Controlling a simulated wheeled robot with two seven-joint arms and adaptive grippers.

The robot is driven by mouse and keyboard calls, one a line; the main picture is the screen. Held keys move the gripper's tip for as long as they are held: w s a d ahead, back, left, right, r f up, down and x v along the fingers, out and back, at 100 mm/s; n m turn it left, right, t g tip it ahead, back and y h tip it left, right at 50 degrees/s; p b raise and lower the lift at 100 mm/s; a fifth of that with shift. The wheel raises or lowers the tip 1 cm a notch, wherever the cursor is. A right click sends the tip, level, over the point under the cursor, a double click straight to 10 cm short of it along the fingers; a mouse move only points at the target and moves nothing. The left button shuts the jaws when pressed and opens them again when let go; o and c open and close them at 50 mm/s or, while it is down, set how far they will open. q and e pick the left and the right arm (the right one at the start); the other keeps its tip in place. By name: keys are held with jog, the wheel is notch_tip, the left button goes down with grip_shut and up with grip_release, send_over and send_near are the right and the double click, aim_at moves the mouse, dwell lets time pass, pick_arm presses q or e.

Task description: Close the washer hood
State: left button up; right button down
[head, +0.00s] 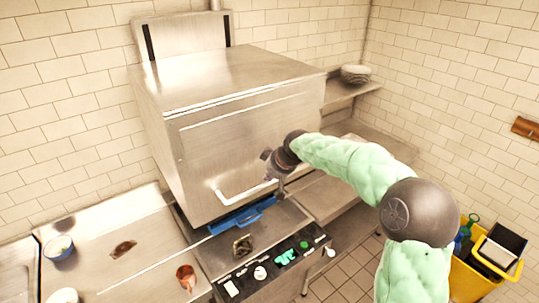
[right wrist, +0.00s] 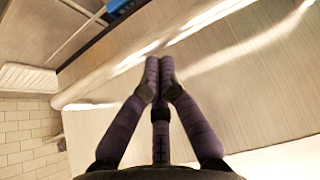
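The washer hood (head: 245,140) is a large stainless steel box at the back centre of the head view. A pale bar handle (head: 240,192) runs along its lower front. A blue rack (head: 243,217) shows below the hood's front edge. My right gripper (head: 281,193) is in front of the hood's lower right, by the handle's right end. In the right wrist view its fingers (right wrist: 158,82) are together at the tips over a bare metal panel, with nothing seen between them. Whether they touch the hood or handle cannot be told. My left gripper is not in view.
The left counter holds a bowl (head: 60,248) and a copper-coloured cup (head: 186,276). A plate stack (head: 355,74) sits on the right shelf. A yellow bin (head: 480,270) stands at lower right.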

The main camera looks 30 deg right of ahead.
notch_tip(320, 180, down, 27)
jog(key=b, duration=1.6)
jog(key=shift+r, duration=0.2)
jog(key=shift+a, duration=0.1)
jog(key=w+r+p+v, duration=0.1)
jog(key=w+p+v, duration=0.1)
jog(key=v, duration=1.1)
jog(key=shift+w+r+p, duration=0.25)
jog(key=shift+r+p, duration=0.15)
jog(key=shift+p, duration=0.25)
